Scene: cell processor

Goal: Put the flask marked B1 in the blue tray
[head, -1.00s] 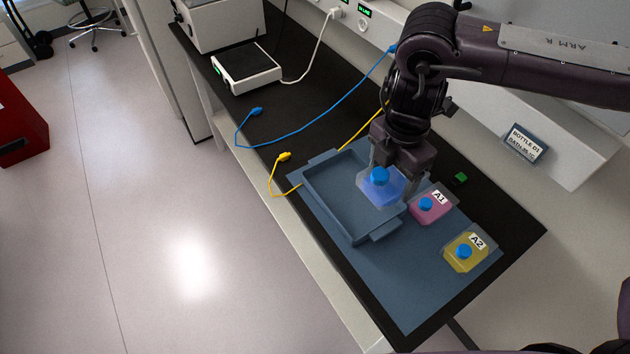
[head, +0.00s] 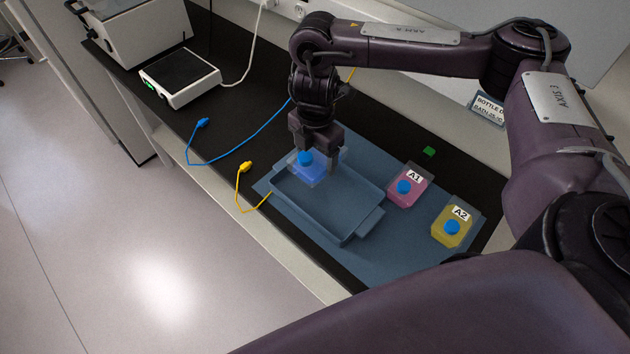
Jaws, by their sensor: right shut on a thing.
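A flask with blue liquid and a blue cap (head: 308,168) is held by my right gripper (head: 317,160). The gripper is shut on it from above, at the back left part of the blue tray (head: 350,236). Its label is hidden, so I cannot read B1 on it. I cannot tell whether the flask touches the tray. The pink flask marked A1 (head: 408,188) and the yellow flask marked A2 (head: 452,228) stand on the blue mat (head: 400,262), right of the tray. My left gripper is not in view.
A scale (head: 180,78) stands at the back left of the black bench. A blue cable (head: 240,147) and a yellow cable (head: 246,190) lie left of the tray. A small green block (head: 429,151) lies behind A1. The tray's front part is empty.

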